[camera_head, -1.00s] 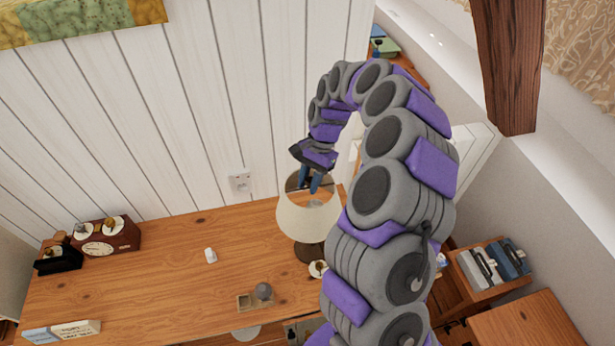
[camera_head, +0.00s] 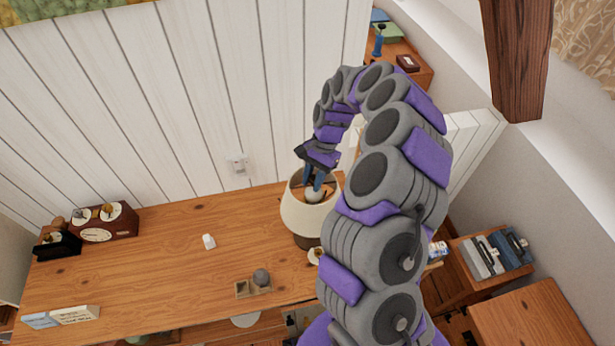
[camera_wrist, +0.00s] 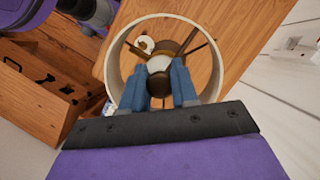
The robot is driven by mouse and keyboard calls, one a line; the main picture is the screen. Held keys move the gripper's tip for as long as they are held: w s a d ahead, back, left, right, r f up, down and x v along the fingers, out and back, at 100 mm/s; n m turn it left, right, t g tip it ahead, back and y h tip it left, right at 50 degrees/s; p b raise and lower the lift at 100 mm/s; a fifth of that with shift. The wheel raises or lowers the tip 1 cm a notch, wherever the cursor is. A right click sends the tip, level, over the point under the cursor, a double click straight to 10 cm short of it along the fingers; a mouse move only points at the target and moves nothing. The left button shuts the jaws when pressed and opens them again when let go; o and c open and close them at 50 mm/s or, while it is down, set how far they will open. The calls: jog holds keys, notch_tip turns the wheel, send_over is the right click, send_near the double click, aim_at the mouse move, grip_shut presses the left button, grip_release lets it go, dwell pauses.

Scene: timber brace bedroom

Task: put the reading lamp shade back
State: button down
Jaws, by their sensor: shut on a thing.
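The cream lamp shade (camera_head: 309,217) is over the dark lamp base (camera_head: 305,242) on the desk, appearing roughly upright. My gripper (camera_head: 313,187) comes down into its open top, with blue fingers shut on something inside. In the wrist view the shade's rim (camera_wrist: 112,72) circles my gripper (camera_wrist: 162,80), and dark spokes meet near the fingertips. A white bulb (camera_wrist: 159,63) shows between the fingers, above the dark base below. The exact grip point is partly hidden by the fingers. I cannot tell whether the shade rests on the base.
The wooden desk (camera_head: 150,260) is mostly clear. A small white object (camera_head: 208,241) and a wooden tray with a grey ball (camera_head: 261,276) lie left of the lamp. Clocks (camera_head: 104,221) stand at the far left. The panelled wall (camera_head: 140,110) is close behind the lamp.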

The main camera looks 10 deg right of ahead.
jog(key=shift+d+f, duration=0.2)
jog(key=shift+d, duration=0.5)
jog(key=shift+a, duration=0.55)
jog(key=c, duration=1.2)
grip_release()
jog(key=shift+a, duration=0.35)
jog(key=o, duration=0.3)
jog(key=shift+a, duration=0.35)
jog(key=shift+o, duration=0.6)
jog(key=shift+d, duration=1)
jog(key=shift+w+d+r, duration=0.1)
jog(key=shift+d+r, duration=0.1)
jog(key=shift+r, duration=0.05)
jog(key=a+v, duration=0.1)
jog(key=v, duration=1.5)
jog(key=shift+w+r+b, duration=0.15)
jog(key=shift+r+b, duration=0.15)
jog(key=shift+b, duration=0.15)
jog(key=shift+d, duration=0.1)
